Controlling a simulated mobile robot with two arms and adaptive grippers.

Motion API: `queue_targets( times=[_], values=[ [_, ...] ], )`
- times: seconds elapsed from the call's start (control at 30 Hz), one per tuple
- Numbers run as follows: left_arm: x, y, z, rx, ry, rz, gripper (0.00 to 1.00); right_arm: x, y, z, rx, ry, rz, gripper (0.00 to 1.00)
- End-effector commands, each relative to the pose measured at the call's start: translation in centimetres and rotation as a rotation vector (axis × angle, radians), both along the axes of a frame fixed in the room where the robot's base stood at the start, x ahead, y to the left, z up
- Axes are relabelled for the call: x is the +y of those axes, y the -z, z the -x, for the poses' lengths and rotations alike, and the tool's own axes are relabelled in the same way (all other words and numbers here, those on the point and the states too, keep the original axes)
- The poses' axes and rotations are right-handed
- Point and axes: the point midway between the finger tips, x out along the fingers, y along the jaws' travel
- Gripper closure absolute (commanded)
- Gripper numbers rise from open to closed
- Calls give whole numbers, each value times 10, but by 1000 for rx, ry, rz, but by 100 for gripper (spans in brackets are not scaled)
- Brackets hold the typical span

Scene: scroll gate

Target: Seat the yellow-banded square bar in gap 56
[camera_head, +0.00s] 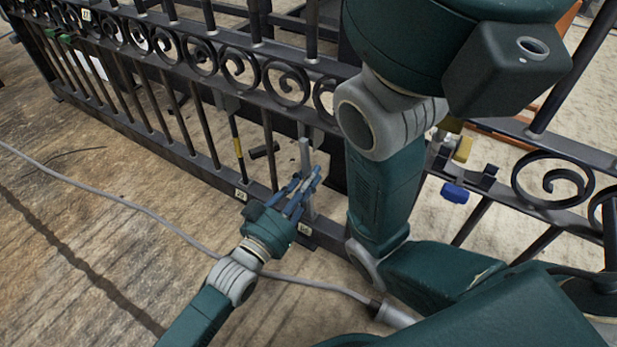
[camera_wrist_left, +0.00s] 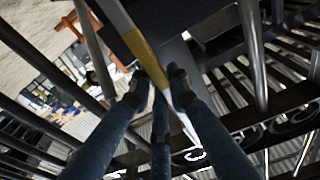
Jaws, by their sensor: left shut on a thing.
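My left gripper (camera_head: 308,180) is at the gate's near side, its blue fingers shut around a light grey square bar (camera_head: 305,153). The bar stands roughly upright between the scroll band and the bottom rail. In the left wrist view the bar (camera_wrist_left: 123,22) runs between the fingers (camera_wrist_left: 160,95) and shows its yellow band (camera_wrist_left: 146,52). I cannot tell whether its ends touch the rails. A small label (camera_head: 305,231) sits on the bottom rail below the gripper; its number is hard to read. My right gripper is not in view.
A grey cable (camera_head: 150,212) crosses the floor. Blue (camera_head: 455,193) and yellow (camera_head: 463,149) pieces sit at the gate on the right. Floor at left is mostly clear.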

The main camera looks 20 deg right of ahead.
Motion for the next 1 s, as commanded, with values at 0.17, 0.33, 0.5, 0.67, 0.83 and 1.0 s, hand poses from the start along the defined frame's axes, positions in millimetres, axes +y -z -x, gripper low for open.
queue_targets(
  times=[0.17, 0.33, 0.5, 0.67, 0.83, 1.0],
  values=[
    [0, 1, 0, 1, 0, -2, 100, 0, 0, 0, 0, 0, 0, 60],
    [-1, 2, -1, 6, 0, -8, 100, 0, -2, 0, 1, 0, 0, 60],
    [-3, 3, -2, 13, 0, -17, 100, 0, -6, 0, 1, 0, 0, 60],
    [-4, 4, -4, 20, -1, -26, 100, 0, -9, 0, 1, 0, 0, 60],
    [-6, 5, -5, 28, -1, -34, 100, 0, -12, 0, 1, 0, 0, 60],
    [-7, 6, -5, 31, -1, -38, 100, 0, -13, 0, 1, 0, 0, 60]
  ],
)
